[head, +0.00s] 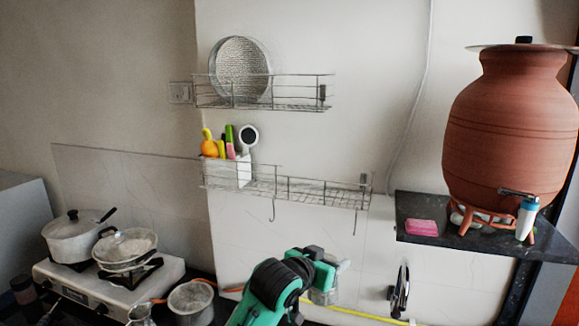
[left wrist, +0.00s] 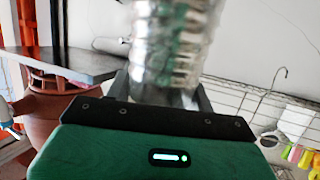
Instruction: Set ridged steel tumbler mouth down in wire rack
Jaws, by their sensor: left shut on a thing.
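The ridged steel tumbler (left wrist: 170,45) is shiny and fills the top middle of the left wrist view, where the scene looks upside down. My left gripper (head: 328,272) is shut on it. In the head view, part of the tumbler (head: 322,296) shows below the fingers, low in front of the wall; I cannot tell which way its mouth points. Two wire racks hang on the wall: an upper one (head: 300,107) and a lower one (head: 318,192). The gripper is below the lower rack's right part. My right gripper is not in view.
The upper rack bears a round sieve (head: 240,70). The lower rack has a white holder with utensils (head: 243,172) at its left; its right part looks empty. A clay waterpot (head: 510,130) stands on a dark shelf (head: 460,235) at right. A stove (head: 110,285) with pots is at left.

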